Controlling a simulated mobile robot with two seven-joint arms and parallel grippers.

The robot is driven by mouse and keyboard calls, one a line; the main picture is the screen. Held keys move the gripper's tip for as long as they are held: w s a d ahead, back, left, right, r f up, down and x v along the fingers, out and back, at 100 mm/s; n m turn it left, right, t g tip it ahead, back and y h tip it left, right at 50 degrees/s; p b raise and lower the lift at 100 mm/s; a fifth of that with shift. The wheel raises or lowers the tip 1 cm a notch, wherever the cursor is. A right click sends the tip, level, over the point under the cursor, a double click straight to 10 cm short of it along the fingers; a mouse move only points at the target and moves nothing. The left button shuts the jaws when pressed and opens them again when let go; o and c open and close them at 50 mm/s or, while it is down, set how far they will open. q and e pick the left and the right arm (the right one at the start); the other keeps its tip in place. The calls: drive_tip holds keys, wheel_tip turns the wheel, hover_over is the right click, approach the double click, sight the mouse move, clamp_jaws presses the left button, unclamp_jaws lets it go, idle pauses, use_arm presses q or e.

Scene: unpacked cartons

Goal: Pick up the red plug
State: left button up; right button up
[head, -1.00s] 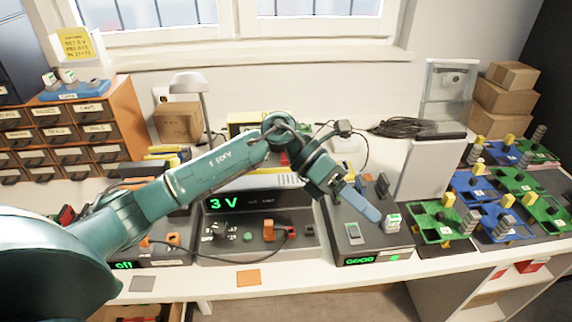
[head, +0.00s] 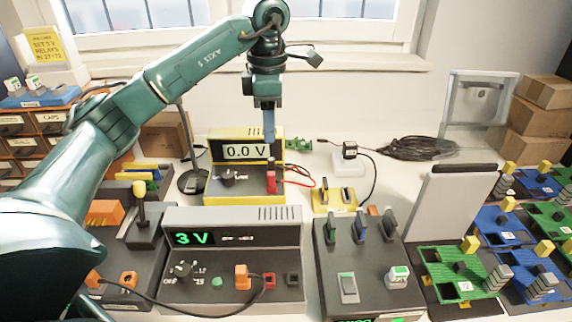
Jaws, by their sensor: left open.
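The red plug (head: 271,182) stands upright at the front right of the yellow meter (head: 224,185), which reads 0.0 V. A red lead loops off to its right. My left gripper (head: 269,152) points down just above and behind the red plug. It is open, with its fingers seen edge on, one overlapping the other. I cannot tell whether the fingertips touch the plug. A dark plug part shows right by the fingertips. My right gripper is not in view.
A grey supply unit (head: 230,238) reading 3 V stands in front of the meter. A dark test unit (head: 365,262) stands front right, with a yellow block (head: 334,198) behind it. Boards fill the right side.

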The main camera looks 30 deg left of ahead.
use_arm(q)
drive_tip(key=w+f, duration=0.1)
hover_over(271, 173)
drive_tip(key=f, duration=0.6)
drive_tip(key=shift+w+d+b, duration=0.1)
drive_tip(key=shift+w+b, duration=0.1)
drive_tip(key=shift+b, duration=0.2)
drive_tip(key=shift+s+f, duration=0.15)
drive_tip(key=shift+f, duration=1.4)
drive_tip(key=shift+s+f, duration=0.1)
drive_tip(key=shift+f, duration=1.4)
clamp_jaws()
